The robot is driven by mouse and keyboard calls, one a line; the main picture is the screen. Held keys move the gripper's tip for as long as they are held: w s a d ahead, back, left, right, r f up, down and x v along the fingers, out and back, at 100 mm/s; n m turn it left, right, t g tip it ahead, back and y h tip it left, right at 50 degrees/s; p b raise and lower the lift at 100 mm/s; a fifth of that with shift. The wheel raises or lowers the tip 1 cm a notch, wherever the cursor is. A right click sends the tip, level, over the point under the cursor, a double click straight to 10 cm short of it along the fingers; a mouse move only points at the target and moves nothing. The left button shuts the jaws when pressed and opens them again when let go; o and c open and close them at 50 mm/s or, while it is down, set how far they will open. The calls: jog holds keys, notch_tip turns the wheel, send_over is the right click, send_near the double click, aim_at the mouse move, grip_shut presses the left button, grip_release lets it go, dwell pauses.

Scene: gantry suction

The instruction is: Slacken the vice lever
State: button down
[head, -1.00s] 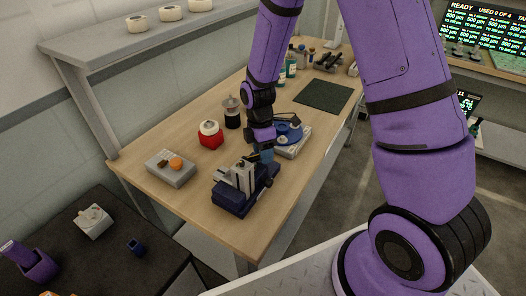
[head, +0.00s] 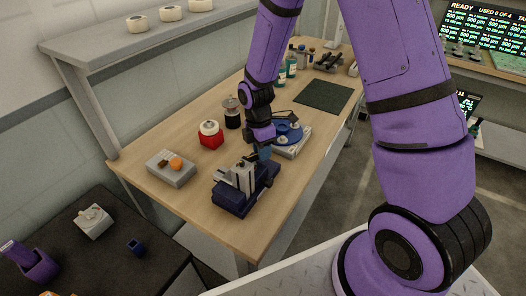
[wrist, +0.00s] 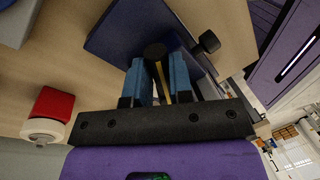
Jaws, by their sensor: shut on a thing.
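The vice (head: 236,203) has a dark blue base and pale metal jaws, and it sits near the front edge of the wooden bench. In the wrist view its blue body (wrist: 112,35) lies beyond my fingers. My gripper (wrist: 158,72) is shut on the lever. In the head view my gripper (head: 264,153) is at the far right side of the vice, and the lever is too small and covered to make out there.
A grey block with an orange piece (head: 170,168) and a red holder with a white roll (head: 211,137) stand left of the vice. A blue round device (head: 288,133) is close behind my gripper. A dark green mat (head: 323,96) lies farther back. Bare bench lies in front.

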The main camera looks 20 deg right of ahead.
jog(key=shift+w+a+n+h, duration=0.2)
jog(key=shift+w+n, duration=0.35)
jog(key=shift+n, duration=0.65)
jog(key=shift+w+a+n+h, duration=0.2)
jog(key=shift+w+n, duration=0.3)
jog(key=shift+n, duration=0.7)
jog(key=c, duration=1)
grip_release()
jog(key=v, duration=1)
jog(key=shift+a+r, duration=0.15)
jog(key=shift+r, duration=0.25)
